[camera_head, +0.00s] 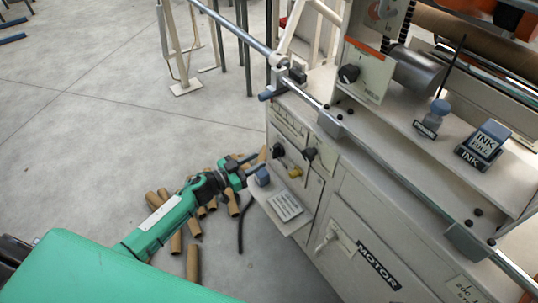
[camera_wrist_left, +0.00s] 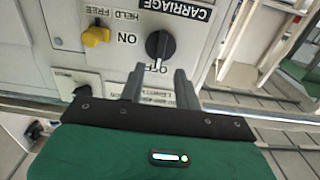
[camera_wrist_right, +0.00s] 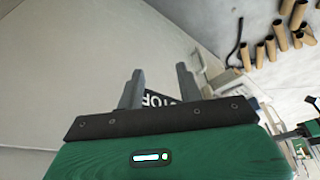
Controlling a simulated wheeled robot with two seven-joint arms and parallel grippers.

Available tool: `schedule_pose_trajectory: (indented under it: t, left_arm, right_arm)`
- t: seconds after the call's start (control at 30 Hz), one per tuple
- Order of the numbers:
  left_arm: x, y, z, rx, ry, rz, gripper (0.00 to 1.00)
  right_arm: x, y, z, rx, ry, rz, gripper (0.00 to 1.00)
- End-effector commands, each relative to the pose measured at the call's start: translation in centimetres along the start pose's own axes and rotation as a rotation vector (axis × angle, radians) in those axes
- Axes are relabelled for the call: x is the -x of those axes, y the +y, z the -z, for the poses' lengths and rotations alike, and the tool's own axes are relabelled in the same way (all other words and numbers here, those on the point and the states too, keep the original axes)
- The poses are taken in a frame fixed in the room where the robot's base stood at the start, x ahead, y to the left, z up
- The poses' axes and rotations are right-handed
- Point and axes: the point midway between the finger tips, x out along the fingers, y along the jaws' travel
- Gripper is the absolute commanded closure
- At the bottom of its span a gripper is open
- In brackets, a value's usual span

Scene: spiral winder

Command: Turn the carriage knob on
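The carriage knob (camera_wrist_left: 160,46) is black and round with a bar grip, on the machine's pale front panel. Its bar points toward the OFF mark, with ON beside it. The head view also shows this knob (camera_head: 278,150). My left gripper (camera_wrist_left: 160,86) is open, its two grey fingers apart just short of the knob, with nothing between them. In the head view the left gripper (camera_head: 250,166) is close to the panel's front. My right gripper (camera_wrist_right: 160,88) is open and empty, facing the MOTOR label (camera_wrist_right: 160,99); it is outside the head view.
Another black knob (camera_head: 309,154) is to the right on the panel. A shelf with a printed card (camera_head: 285,206) juts out below. Cardboard tubes (camera_head: 192,262) lie on the floor beneath my left arm.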

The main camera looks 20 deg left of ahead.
Motion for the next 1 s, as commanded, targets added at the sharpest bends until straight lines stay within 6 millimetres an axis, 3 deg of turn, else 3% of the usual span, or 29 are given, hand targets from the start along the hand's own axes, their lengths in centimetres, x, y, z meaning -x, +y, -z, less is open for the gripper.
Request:
schedule_pose_trajectory:
  t: [0.1, 0.3, 0.73, 0.9, 1.0]
  left_arm:
    - [-2.4, 0.0, 0.0, 0.0, 0.002, 0.001, 0.67]
    - [-5.0, 0.0, 0.0, 0.001, 0.001, 0.001, 0.67]
    - [-5.9, 0.0, 0.0, 0.0, -0.001, 0.0, 0.67]
    - [-5.9, 0.0, 0.0, 0.0, -0.001, 0.0, 0.99]
    - [-5.9, 0.0, 0.0, 0.0, -0.001, 0.0, 1.0]
  right_arm:
    - [0.4, 0.0, 0.0, 0.0, 0.006, 0.0, 0.64]
    - [0.9, 0.0, 0.1, 0.001, 0.011, -0.001, 0.64]
    - [1.4, 0.0, 0.1, 0.001, 0.017, -0.001, 0.64]
    - [1.4, 0.0, 0.0, 0.001, 0.013, -0.001, 0.64]
    - [1.3, 0.0, -0.1, 0.001, 0.011, -0.001, 0.64]
